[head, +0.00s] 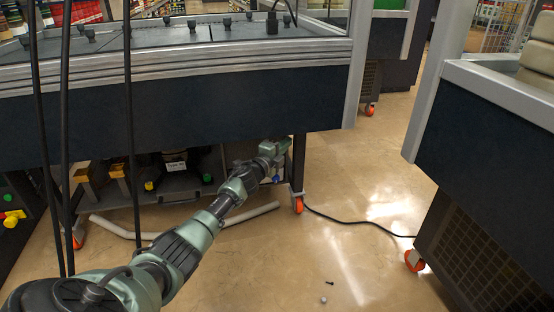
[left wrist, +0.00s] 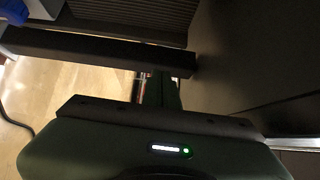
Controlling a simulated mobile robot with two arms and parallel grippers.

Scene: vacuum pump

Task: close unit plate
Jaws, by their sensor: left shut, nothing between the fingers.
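My left arm reaches from the lower left of the head view to the right end of the space under the large dark bench unit (head: 190,102). My left gripper (head: 274,158) is there, beside the unit's right leg, shut and empty. In the left wrist view its housing fills the bottom, and a dark bar and dark panels are close around it. I cannot tell which surface is the unit plate, nor whether the gripper touches one. Dark equipment with a white label (head: 176,165) sits under the bench, partly in shadow. My right gripper is out of view.
An orange caster (head: 298,205) stands below the gripper. A pale hose (head: 250,216) and a black cable (head: 350,221) lie on the floor. Another dark unit (head: 485,155) stands at the right. The floor between the units is mostly clear, with two small objects in front.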

